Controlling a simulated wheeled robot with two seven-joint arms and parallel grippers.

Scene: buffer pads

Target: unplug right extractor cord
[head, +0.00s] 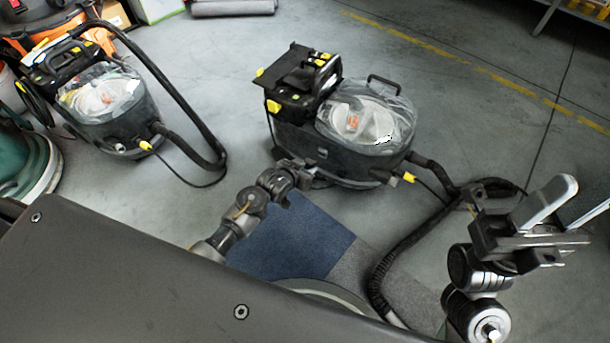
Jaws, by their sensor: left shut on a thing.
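The right extractor (345,150) is a black machine with a clear dome and yellow catches, standing on the grey floor. A yellow connector (408,177) shows at its lower right end, with a thin dark cord (432,192) running from it toward the lower right. My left gripper (312,172) is at the machine's lower near side, shut on part of it. The jaws are dark against the black body, so the exact part held is hard to make out. My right gripper (565,210) is at the far right, with its silver fingers spread and nothing visible between them.
The left extractor (105,100) stands at the upper left, with its hose (195,135) looping beside it. A ribbed hose (400,250) curves from the right extractor toward me. Blue and grey mats (290,235) lie in front.

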